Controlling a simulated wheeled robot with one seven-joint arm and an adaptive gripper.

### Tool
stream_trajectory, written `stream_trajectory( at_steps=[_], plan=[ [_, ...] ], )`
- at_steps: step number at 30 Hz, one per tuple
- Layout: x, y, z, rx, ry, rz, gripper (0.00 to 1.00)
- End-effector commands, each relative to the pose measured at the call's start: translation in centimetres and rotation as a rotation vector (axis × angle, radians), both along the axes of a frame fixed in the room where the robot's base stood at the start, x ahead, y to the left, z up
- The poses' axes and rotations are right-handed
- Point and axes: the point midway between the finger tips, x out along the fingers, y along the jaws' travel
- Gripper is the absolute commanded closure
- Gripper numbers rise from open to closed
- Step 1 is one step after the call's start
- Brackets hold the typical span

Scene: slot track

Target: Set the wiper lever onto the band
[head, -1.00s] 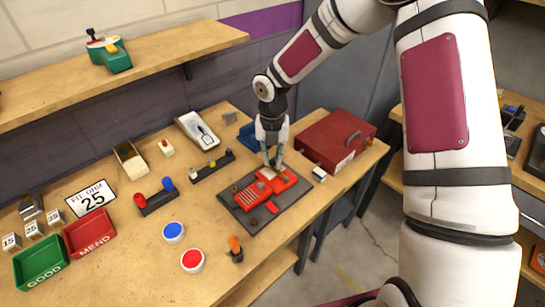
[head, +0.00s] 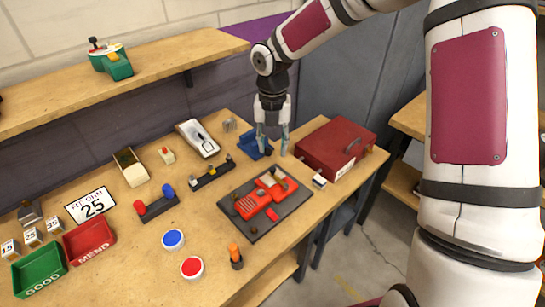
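A red device (head: 252,208) with a pale inset lies on a dark mat (head: 239,232) near the bench's right part. A small red piece (head: 272,215) sits at its front right side, and dark knobs stand around it. I cannot tell for sure which part is the wiper lever or which is the band; they are too small here. My gripper (head: 271,152) points down behind the device, apart from it. Its two fingers are spread, with nothing seen between them. A blue holder (head: 250,142) stands behind and is partly hidden by the fingers.
A closed red case (head: 330,143) stands right of my gripper, with a small white-topped block (head: 319,181) before it. A dark rail with pegs (head: 212,175) lies left of the mat. Blue (head: 173,239) and red (head: 192,267) buttons and an orange-handled tool (head: 235,254) lie in front.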

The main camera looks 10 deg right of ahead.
Motion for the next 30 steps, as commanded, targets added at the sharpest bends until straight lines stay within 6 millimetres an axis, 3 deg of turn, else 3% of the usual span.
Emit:
stream_trajectory(
  at_steps=[3, 7, 25, 30],
  plan=[
    [0.1, 0.0, 2.0, 0.000, -0.002, 0.000, 0.62],
    [0.0, 0.0, 3.2, 0.000, 0.000, -0.001, 0.62],
    [-0.1, 0.0, 3.9, -0.002, 0.000, -0.006, 0.62],
    [-1.7, -0.7, 6.0, -0.051, -0.026, -0.178, 0.62]
  ],
)
